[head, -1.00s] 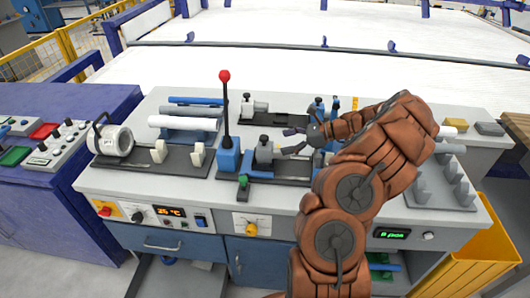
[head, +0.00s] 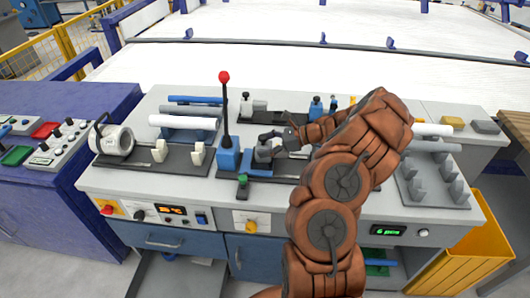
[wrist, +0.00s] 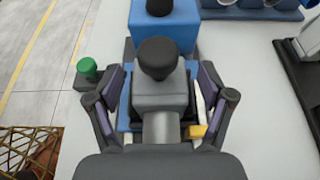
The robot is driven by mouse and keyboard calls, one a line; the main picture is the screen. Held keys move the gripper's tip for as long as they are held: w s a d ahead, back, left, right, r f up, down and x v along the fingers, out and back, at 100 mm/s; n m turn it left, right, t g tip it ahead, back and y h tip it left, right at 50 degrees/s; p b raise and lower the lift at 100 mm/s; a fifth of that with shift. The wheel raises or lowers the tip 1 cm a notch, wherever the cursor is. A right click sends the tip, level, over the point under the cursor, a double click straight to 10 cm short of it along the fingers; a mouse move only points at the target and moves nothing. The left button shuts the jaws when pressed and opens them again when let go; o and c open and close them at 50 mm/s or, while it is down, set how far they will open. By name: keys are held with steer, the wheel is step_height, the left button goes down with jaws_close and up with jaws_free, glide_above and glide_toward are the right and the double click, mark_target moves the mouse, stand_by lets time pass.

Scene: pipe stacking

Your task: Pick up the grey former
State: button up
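The grey former (head: 263,154), a grey block with a black knob on top and a short cylinder, sits on a blue and dark fixture beside the lever in the head view. In the wrist view the grey former (wrist: 160,96) stands between the two fingers of my gripper (wrist: 161,98). Gaps show between the fingers and the block's sides, so the gripper is open around it. In the head view my gripper (head: 272,143) reaches in from the right at the former, partly covering it.
A tall lever with a red ball (head: 224,76) stands just left of the former. A green button (wrist: 88,68) is close to the left finger. A second grey former (head: 252,107) sits on a fixture behind. White pipe (head: 182,121) lies on a rack to the left.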

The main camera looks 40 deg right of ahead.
jaws_close()
stand_by(0.5)
steer(key=shift+r, duration=0.1)
